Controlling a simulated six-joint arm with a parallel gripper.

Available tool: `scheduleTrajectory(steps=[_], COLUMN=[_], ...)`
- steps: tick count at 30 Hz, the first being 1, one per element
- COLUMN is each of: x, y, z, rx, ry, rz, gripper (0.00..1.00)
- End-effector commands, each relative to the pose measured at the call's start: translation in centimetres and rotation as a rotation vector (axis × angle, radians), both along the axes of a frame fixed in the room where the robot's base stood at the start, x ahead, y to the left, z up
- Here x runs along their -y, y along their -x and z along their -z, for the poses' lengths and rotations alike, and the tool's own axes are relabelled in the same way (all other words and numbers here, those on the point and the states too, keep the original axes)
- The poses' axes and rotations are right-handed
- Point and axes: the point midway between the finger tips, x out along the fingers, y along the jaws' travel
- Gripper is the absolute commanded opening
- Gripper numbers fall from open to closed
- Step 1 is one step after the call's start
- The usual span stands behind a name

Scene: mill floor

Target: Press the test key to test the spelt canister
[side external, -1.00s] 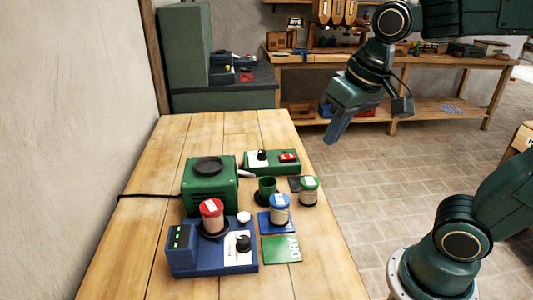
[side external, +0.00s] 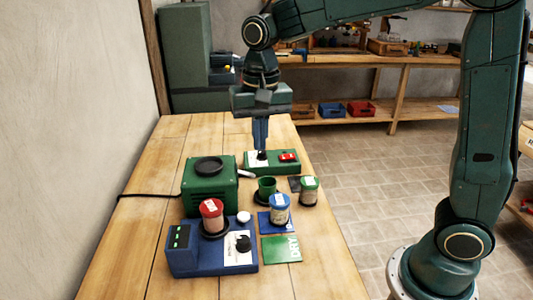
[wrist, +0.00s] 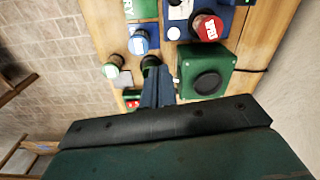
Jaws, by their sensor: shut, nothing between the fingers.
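The blue tester (side external: 184,262) stands on the bench with a dark knob, green lights and a round white key (side external: 243,217). A red-lidded canister (side external: 211,215) stands upright on its dark round seat. My gripper (side external: 261,146) is shut and empty, pointing down above the green switch box (side external: 277,168), behind the tester. In the wrist view its fingers (wrist: 154,84) hide part of the bench.
A green machine (side external: 209,187) with a dark round top stands behind the tester. A green cup (side external: 266,188) stands between it and the canisters. A green mat marked DRY (side external: 281,250) lies at the front right. Free bench lies at the front and left.

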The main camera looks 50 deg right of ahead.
Motion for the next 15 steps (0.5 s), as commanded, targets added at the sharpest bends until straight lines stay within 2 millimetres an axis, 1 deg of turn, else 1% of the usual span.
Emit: scheduleTrajectory(steps=[1, 6, 10, 15], x=[-0.3, -1.4, -2.0, -2.6], y=[-0.7, -2.7, -4.0, -4.9], z=[0.6, 2.4, 3.6, 4.8], rx=[-0.017, -0.066, -0.094, -0.119], ry=[0.002, 0.010, 0.018, 0.026], rz=[0.016, 0.082, 0.125, 0.161], gripper=[0.00, 0.00, 0.00, 0.00])
